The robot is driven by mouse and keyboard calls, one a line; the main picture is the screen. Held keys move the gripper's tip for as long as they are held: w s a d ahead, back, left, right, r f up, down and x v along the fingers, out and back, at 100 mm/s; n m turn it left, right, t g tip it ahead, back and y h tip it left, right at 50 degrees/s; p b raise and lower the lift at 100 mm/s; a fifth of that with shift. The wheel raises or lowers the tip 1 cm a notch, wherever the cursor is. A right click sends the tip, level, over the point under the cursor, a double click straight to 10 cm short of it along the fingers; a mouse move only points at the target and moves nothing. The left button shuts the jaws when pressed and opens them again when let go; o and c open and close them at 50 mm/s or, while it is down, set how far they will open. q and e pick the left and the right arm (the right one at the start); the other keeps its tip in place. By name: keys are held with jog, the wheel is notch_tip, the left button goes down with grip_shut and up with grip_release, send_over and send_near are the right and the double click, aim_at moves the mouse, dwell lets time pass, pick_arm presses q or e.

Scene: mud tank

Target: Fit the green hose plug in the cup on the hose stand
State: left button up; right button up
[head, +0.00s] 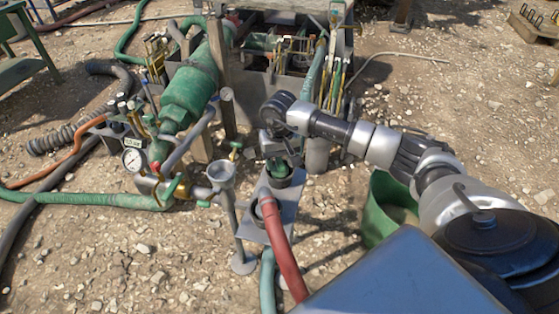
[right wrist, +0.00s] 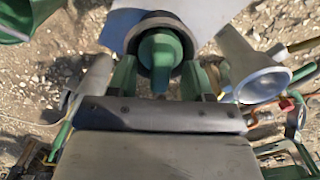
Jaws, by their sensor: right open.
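The green hose plug (right wrist: 160,62) sits in a dark round cup (right wrist: 143,27) on the hose stand's pale plate (right wrist: 112,32). In the head view the plug (head: 277,167) is partly hidden under my right gripper (head: 277,152), and the stand's grey plate (head: 285,211) shows around the cup. In the right wrist view my right gripper (right wrist: 160,82) is open, with its green fingers on either side of the plug and gaps between. How deep the plug sits in the cup I cannot tell. My left gripper is not in view.
A red hose (head: 281,245) rises to a second opening on the plate. A grey funnel-like cup on a post (head: 221,173) stands just left, near a pressure gauge (head: 133,160) and valves. A green bucket (head: 380,212) is at right. Gravel lies bare in front.

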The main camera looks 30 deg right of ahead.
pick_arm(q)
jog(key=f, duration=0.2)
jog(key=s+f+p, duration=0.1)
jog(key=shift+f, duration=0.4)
pick_arm(e)
notch_tip(320, 180, up, 10)
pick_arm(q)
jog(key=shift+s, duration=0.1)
